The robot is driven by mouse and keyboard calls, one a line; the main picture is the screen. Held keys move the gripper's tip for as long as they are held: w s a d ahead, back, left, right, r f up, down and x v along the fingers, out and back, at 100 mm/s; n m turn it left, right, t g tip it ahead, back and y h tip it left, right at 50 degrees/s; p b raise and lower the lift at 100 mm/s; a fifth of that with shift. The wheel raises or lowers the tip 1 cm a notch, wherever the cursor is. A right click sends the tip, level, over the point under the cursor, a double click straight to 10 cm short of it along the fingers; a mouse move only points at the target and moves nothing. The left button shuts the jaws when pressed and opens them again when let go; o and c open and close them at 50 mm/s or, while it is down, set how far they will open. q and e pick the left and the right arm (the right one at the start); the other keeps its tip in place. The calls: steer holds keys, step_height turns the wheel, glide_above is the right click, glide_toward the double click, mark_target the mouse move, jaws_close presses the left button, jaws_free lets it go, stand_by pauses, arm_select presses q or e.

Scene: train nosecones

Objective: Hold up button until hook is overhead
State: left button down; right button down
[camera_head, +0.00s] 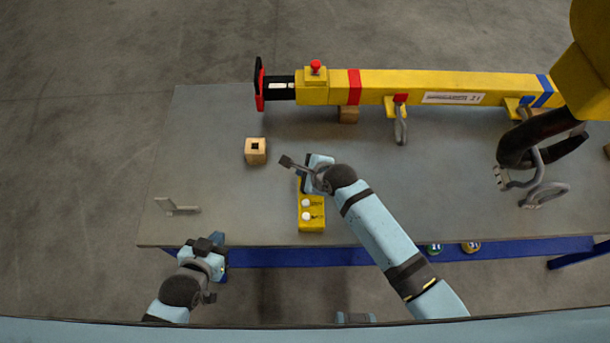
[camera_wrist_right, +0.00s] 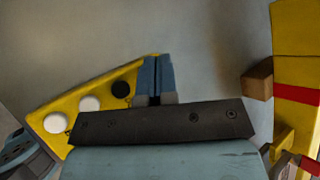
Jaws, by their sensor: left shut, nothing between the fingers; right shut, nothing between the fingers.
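A yellow button box (camera_head: 318,222) lies on the table near its front edge. It has two white buttons in the head view; the right wrist view shows the box (camera_wrist_right: 60,108) with two white buttons (camera_wrist_right: 89,104) and a black one (camera_wrist_right: 121,89). Which one is up, I cannot read. My right gripper (camera_head: 302,184) is shut and empty over the far end of the box; its fingers (camera_wrist_right: 157,75) are beside the black button, and contact cannot be told. The large black hook (camera_head: 530,140) hangs below a yellow hoist block (camera_head: 590,60) at the right. My left gripper (camera_head: 217,242) is shut and empty by the front edge.
A long yellow beam (camera_head: 440,82) with red and blue bands lies along the back of the grey table (camera_head: 225,125). Grey shackles (camera_head: 401,128) hang on it. A wooden block (camera_head: 256,151) and a small metal bracket (camera_head: 176,207) are on the left.

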stand_by(1.4)
steer(key=shift+f, duration=0.45)
